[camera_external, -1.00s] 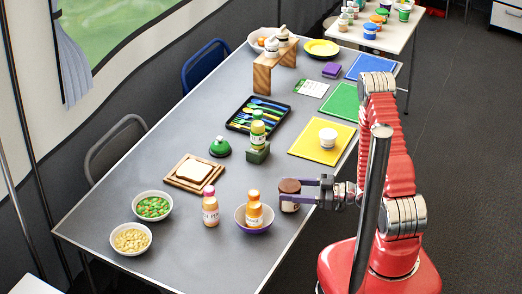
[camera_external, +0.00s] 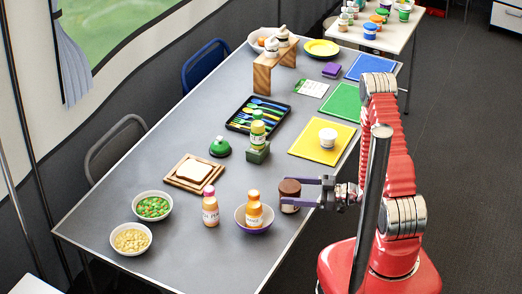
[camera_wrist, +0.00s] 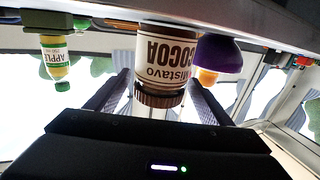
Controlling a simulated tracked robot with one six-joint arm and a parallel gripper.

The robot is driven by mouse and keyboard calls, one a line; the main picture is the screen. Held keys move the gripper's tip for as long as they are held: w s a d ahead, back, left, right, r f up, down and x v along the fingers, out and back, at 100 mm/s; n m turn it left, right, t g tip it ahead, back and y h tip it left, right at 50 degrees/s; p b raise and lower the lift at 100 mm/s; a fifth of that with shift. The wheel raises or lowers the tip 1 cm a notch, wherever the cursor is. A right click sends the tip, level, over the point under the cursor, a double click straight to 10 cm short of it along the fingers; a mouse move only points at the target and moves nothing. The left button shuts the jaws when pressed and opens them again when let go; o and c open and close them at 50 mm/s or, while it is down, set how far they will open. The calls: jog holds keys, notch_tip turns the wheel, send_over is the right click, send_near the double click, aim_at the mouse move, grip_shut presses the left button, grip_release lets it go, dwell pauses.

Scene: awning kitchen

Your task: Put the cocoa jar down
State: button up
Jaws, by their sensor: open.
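The cocoa jar (camera_external: 290,194), with a brown lid and a white and brown label, stands upright on the grey table near its right edge. In the wrist view, which is upside down, the jar (camera_wrist: 168,62) reads COCOA and its base meets the table surface. My gripper (camera_external: 304,192) is open, with one finger on each side of the jar. In the wrist view a gap shows between the jar and the fingers near the lid. The jar's far side is hidden.
A purple bowl (camera_external: 241,223) holding an orange-topped bottle (camera_external: 254,209) stands close left of the jar. Another bottle (camera_external: 210,210) stands further left. A yellow mat (camera_external: 309,151) with a white tub (camera_external: 328,138) lies behind. The table in front of the jar is clear.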

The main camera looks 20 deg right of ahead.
jog(key=v, duration=1.3)
jog(key=shift+d, duration=0.15)
jog(key=shift+w+r, duration=0.1)
jog(key=shift+w, duration=0.05)
dwell(0.4)
